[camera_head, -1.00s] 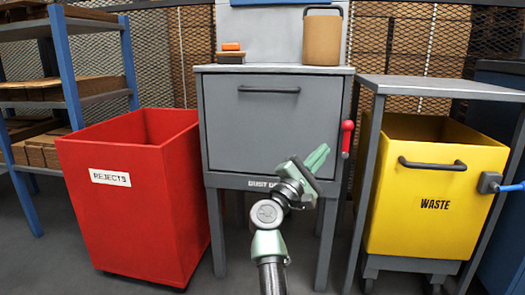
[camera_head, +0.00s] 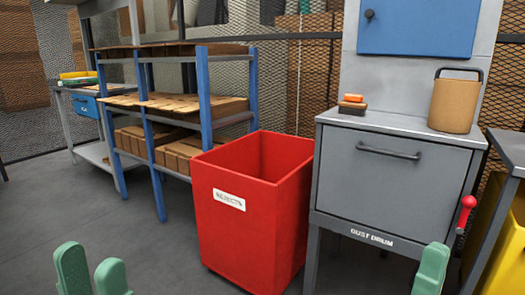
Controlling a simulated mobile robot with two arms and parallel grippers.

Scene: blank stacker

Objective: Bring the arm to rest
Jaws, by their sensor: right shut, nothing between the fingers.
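My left gripper (camera_head: 92,262) shows at the bottom left, its two green fingertips apart with nothing between them. My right gripper (camera_head: 432,266) shows at the bottom right, in front of the grey dust drum cabinet (camera_head: 390,188). Its green fingers are shut and empty. The rest of both arms is below the picture.
A red rejects bin (camera_head: 245,235) stands left of the cabinet. Blue-framed shelves (camera_head: 205,100) hold cardboard. A brown container (camera_head: 453,105) and an orange-topped block (camera_head: 352,104) sit on the cabinet. A red-knobbed lever (camera_head: 467,205) is on its right side. The left floor is clear.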

